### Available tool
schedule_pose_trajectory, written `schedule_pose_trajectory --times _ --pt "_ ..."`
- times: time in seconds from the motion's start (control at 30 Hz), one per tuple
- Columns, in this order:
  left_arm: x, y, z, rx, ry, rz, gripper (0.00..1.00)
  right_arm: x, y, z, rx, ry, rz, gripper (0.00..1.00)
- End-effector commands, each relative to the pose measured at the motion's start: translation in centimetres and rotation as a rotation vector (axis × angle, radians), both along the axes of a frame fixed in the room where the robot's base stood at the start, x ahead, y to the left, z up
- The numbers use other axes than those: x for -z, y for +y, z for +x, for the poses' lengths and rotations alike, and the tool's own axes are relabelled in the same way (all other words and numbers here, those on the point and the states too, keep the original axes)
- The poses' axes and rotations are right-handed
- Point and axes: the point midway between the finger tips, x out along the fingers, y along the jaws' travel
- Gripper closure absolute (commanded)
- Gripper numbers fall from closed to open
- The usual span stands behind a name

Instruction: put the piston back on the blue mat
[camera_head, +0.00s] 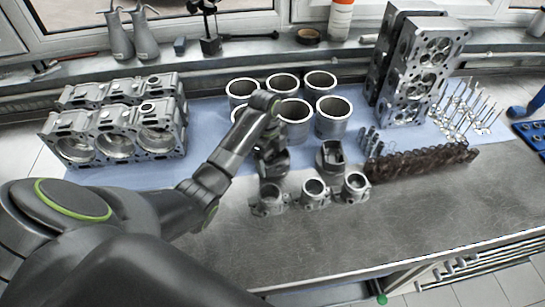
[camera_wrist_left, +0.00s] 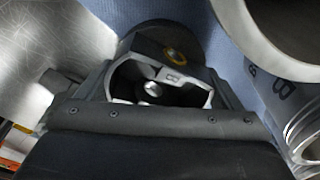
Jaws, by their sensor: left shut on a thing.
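My left gripper (camera_head: 270,142) comes in from the left and is shut on a dark piston (camera_head: 274,164). In the left wrist view the piston (camera_wrist_left: 182,42) sits between the fingers, with a gold-coloured ring showing on it. The blue mat (camera_head: 218,120) lies on the steel bench. The held piston is near the mat's front edge; I cannot tell whether it touches the surface. In the left wrist view, blue mat (camera_wrist_left: 150,10) shows behind the piston and grey bench at left. Another piston (camera_head: 331,158) stands to the right. My right gripper is not in view.
Several cylinder liners (camera_head: 334,112) stand just behind the gripper. Small metal parts (camera_head: 314,191) stand in front on the bench. An engine block (camera_head: 115,130) is at left; cylinder heads (camera_head: 405,75), valves (camera_head: 465,110) and a camshaft-like row (camera_head: 420,160) are at right. The front bench is clear.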

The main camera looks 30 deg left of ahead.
Motion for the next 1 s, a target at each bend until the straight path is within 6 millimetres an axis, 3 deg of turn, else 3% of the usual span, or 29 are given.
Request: schedule_pose_trajectory --times 0.27,0.3,0.37,0.73,0.93,1.0 --pt "0.2 0.0 0.0 0.001 -0.001 0.000 0.48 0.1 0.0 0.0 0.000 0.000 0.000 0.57" --pt "0.2 0.0 0.0 0.000 0.000 0.000 0.07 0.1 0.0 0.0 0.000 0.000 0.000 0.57" --pt "0.2 0.0 0.0 0.000 0.000 0.000 0.00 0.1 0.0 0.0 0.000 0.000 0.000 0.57" --pt "-0.8 0.1 0.1 0.000 -0.003 0.002 0.00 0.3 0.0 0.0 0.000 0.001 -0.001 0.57" --pt "-4.8 0.6 0.2 0.001 -0.007 0.002 0.00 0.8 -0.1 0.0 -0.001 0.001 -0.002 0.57" --pt "-6.5 0.7 0.1 -0.001 0.000 0.001 0.00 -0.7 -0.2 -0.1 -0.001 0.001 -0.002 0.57"
